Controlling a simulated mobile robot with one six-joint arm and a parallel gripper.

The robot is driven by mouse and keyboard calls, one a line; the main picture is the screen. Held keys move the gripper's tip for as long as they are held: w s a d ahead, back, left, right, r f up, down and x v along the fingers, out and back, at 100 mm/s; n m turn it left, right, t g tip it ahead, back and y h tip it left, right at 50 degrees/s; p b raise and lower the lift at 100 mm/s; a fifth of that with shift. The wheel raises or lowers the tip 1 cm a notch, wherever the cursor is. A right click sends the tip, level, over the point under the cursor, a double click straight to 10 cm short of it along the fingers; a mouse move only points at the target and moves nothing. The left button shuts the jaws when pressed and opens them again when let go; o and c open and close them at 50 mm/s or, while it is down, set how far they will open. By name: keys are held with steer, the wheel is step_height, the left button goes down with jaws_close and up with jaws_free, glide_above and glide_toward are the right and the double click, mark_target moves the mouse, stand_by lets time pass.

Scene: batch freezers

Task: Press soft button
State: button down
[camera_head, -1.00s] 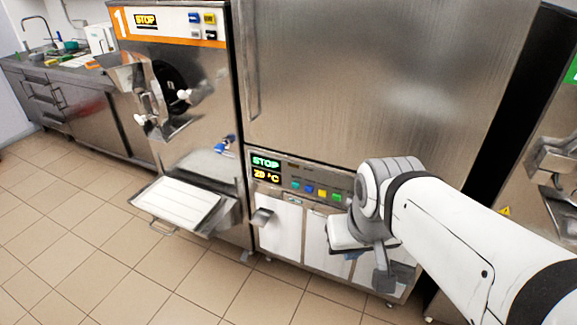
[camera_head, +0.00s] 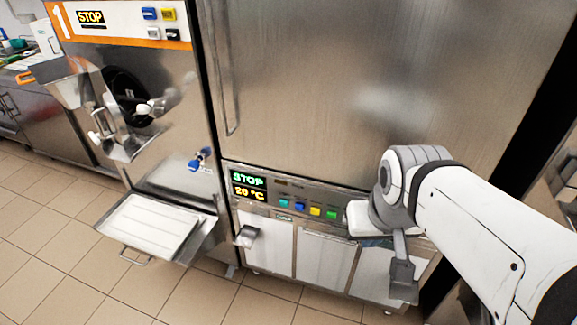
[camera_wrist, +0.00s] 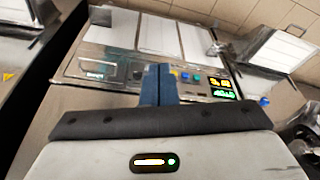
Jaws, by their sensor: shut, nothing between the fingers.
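The cabinet's control panel (camera_head: 290,200) has a display reading STOP (camera_head: 248,180) and a row of small buttons: teal (camera_head: 284,203), blue (camera_head: 299,206), yellow (camera_head: 315,211) and green (camera_head: 331,215). Their labels are too small to read, so I cannot tell which is the soft one. My gripper is in front of the panel's right part in the head view, its fingers mostly hidden. In the wrist view the blue fingers of my gripper (camera_wrist: 159,72) are shut and empty, overlapping the panel (camera_wrist: 120,68). The yellow button (camera_wrist: 173,73) shows just right of them. Contact cannot be told.
Machine 1 (camera_head: 150,75) stands at left, with its own STOP display and blue, yellow, white and black buttons on top. Its tray (camera_head: 150,228) juts forward. A handle (camera_head: 247,236) sticks out below the panel. Tiled floor is clear in front.

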steer(key=w+a+f+m+t+b, duration=0.35)
steer(key=w+f+t+b, duration=0.25)
steer(key=w+f+b, duration=1.15)
steer(key=w+a+f+m+t+y+b, duration=0.1)
steer(key=w+a+f+t+y+b, duration=0.1)
steer(key=f, duration=0.5)
steer(key=w+a+f+m+t+y+b, duration=0.1)
steer(key=w+a+f+t+y+b, duration=0.2)
steer(key=w+a+f+b, duration=0.3)
steer(key=w+a+f+m+t+y+b, duration=0.1)
steer(key=w+a+f+t+y+b, duration=0.2)
steer(key=a+f+b, duration=0.4)
steer(key=shift+w+a+f+t+b, duration=0.15)
steer(key=shift+w+f+t+b, duration=0.3)
steer(key=shift+w+t+b, duration=0.5)
steer(key=shift+s, duration=0.1)
